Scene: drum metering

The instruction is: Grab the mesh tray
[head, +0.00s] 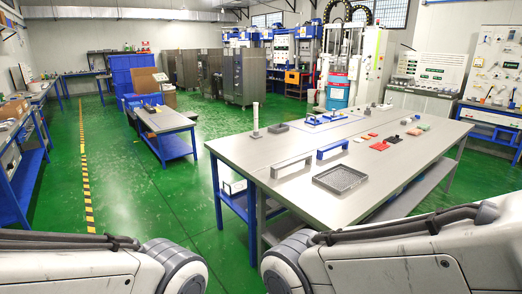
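A dark grey square tray with a mesh-like floor (340,180) lies flat near the front edge of the large grey-topped table (240,152). It looks empty. Links of both my arms cross the bottom of the head view, one at the left and one at the right. Neither of my grippers is in the picture, so their state is hidden. Nothing of mine touches the tray.
A blue bracket (333,149) and a grey bracket (292,165) stand behind the tray. A white post (255,117) and a small dark tray (279,128) stand farther back. Green floor is open left of the table, before a smaller workbench (160,121).

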